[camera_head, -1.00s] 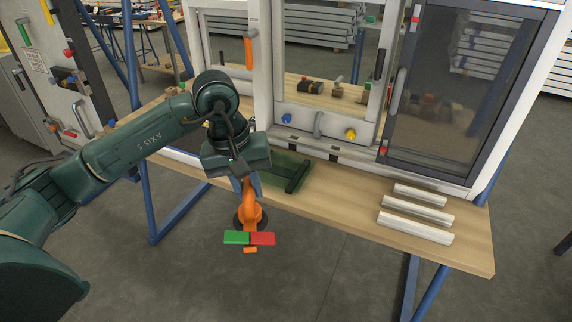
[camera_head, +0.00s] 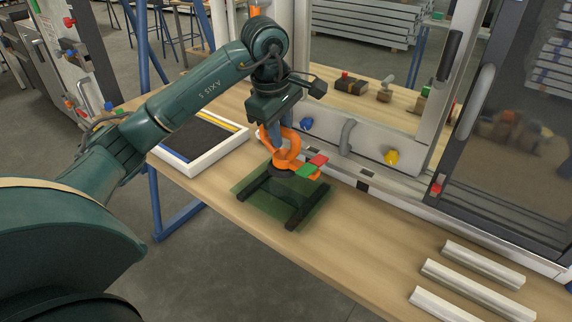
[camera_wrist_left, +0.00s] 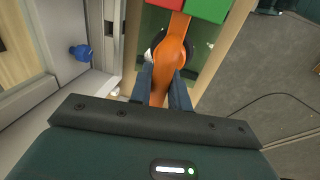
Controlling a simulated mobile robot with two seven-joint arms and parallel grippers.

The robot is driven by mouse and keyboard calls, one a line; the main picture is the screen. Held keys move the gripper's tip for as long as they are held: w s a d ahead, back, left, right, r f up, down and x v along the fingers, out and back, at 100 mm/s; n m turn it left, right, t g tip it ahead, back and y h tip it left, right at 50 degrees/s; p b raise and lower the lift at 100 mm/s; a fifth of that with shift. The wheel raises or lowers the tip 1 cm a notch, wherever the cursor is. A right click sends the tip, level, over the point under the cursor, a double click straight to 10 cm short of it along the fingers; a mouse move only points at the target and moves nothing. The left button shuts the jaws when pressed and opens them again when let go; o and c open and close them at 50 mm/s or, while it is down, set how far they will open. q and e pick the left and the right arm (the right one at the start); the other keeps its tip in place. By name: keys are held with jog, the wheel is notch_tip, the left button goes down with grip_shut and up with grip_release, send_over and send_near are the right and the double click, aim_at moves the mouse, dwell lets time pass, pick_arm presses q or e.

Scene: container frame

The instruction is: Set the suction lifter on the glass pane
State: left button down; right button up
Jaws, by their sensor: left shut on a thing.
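The suction lifter (camera_head: 288,153) is orange with a dark round cup and a green and a red tab. My left gripper (camera_head: 281,138) is shut on its orange handle. In the left wrist view the gripper fingers (camera_wrist_left: 164,88) stand on both sides of the orange handle (camera_wrist_left: 172,60). The green see-through glass pane (camera_head: 313,213) lies on two dark bars on the bench. My right gripper is not in view.
A white-framed tray (camera_head: 205,163) lies left of the pane on the wooden bench (camera_head: 375,262). White profiles (camera_head: 478,285) lie at the right. A window frame with a grey handle (camera_head: 346,136) stands behind the pane. A blue knob (camera_head: 306,124) and a yellow knob (camera_head: 391,157) are on it.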

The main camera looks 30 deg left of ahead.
aim_at(280, 153)
pick_arm(q)
jog(key=shift+f, duration=3.1)
jog(key=shift+f, duration=0.1)
jog(key=c, duration=1.3)
grip_release()
jog(key=r, duration=0.4)
jog(key=s+r, duration=0.1)
jog(key=r, duration=0.3)
jog(key=s+r, duration=0.1)
jog(key=r, duration=0.3)
jog(key=shift+s+a, duration=0.1)
jog(key=shift+s, duration=0.1)
